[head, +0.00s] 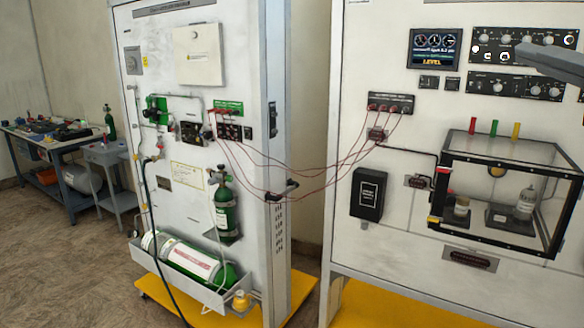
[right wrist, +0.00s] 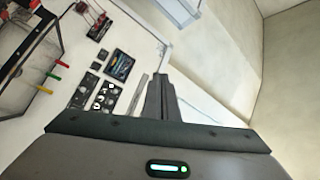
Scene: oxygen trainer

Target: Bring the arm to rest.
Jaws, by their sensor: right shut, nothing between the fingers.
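My right gripper (head: 535,52) enters the head view at the upper right edge, in front of the right trainer panel (head: 350,130) and near its black control modules. Only its grey front part shows there. In the right wrist view its dark fingers (right wrist: 158,98) are together with nothing between them. It touches nothing that I can make out. My left gripper is in neither view.
A clear box with black edges (head: 500,140) juts from the right panel below my gripper. Red cables (head: 320,192) hang across the gap to the left panel (head: 180,80), which carries green cylinders (head: 226,210). A cluttered workbench (head: 50,140) stands far left.

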